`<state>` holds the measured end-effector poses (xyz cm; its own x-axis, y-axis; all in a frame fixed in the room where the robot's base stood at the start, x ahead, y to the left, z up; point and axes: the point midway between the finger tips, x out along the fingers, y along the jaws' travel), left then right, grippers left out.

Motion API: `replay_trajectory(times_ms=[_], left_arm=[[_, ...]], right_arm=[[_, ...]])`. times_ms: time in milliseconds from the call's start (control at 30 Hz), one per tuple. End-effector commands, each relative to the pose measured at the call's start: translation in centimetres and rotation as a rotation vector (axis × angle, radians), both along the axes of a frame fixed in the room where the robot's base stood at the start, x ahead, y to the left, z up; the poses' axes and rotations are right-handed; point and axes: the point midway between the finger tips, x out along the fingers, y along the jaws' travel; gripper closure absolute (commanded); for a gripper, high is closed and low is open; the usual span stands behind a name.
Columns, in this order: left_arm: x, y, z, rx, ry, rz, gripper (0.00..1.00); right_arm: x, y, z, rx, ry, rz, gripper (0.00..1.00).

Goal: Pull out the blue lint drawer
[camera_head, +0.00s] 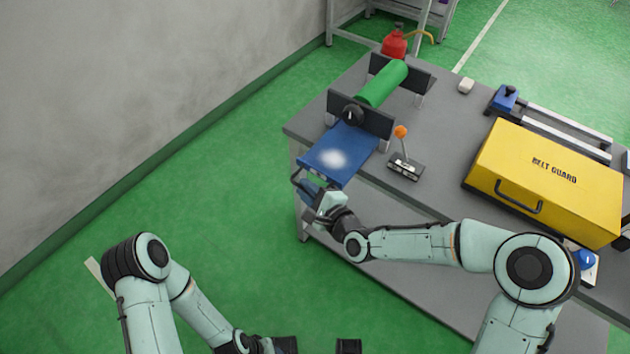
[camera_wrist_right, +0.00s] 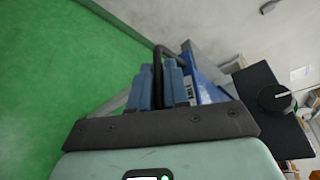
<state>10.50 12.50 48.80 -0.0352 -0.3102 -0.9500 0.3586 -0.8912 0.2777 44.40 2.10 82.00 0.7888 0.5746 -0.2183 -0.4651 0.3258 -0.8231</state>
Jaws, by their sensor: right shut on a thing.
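The blue lint drawer (camera_head: 357,140) sticks out from under the roller stand, over the table's near left edge, with a fuzzy white patch on top. Its black bar handle (camera_head: 296,184) is at its near end. My right gripper (camera_head: 311,190) is at that end, shut on the handle. In the right wrist view the handle (camera_wrist_right: 158,70) passes between the two blue fingers (camera_wrist_right: 160,90), with the drawer (camera_wrist_right: 204,75) just beyond them. My left arm is low in the head view; its wrist is at the bottom edge and its finger state is not clear.
The green roller (camera_head: 383,84) sits between dark end plates behind the drawer. An orange-knobbed lever (camera_head: 401,132) stands close to its right. A yellow belt guard box (camera_head: 545,175) lies farther right on the grey table (camera_head: 447,140). Green floor left of the table is clear.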

Motion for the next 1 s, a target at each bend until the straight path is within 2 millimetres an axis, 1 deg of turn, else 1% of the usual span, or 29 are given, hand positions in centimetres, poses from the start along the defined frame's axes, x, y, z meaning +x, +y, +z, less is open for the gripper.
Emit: replay_trajectory(times_ms=[33, 100, 200, 333, 533, 867, 900, 933, 1000], left_arm=[[0.1, 0.0, -0.2, 0.0, -0.002, 0.0, 0.57], [0.2, 0.0, -0.4, 0.001, -0.005, 0.001, 0.57], [0.3, 0.0, -0.7, 0.001, -0.009, 0.001, 0.57], [0.4, 0.0, -0.9, 0.001, -0.012, 0.002, 0.57], [0.5, 0.0, -1.0, 0.003, -0.017, 0.003, 0.57], [0.6, 0.1, -1.0, 0.004, -0.018, 0.005, 0.57], [0.6, 0.1, -1.0, 0.004, -0.018, 0.005, 0.57], [0.6, 0.1, -1.0, 0.004, -0.017, 0.004, 0.57], [0.6, 0.1, -1.0, 0.004, -0.017, 0.004, 0.57]], right_arm=[[-1.0, 0.8, -0.2, 0.0, 0.002, 0.006, 1.0], [-2.3, 1.7, -0.1, 0.0, 0.002, 0.007, 1.0], [-3.8, 2.8, -0.1, 0.0, 0.002, 0.005, 1.0], [-5.1, 3.7, -0.2, 0.0, 0.003, 0.004, 1.0], [-6.0, 4.3, -0.1, 0.0, 0.002, 0.001, 1.0], [-6.0, 4.4, -0.1, 0.0, 0.003, 0.001, 1.0], [-6.0, 4.3, -0.1, 0.0, 0.003, 0.0, 0.75], [-6.0, 4.3, -0.1, 0.0, 0.003, 0.0, 0.65], [-6.0, 4.3, -0.1, 0.0, 0.002, 0.0, 0.64]])
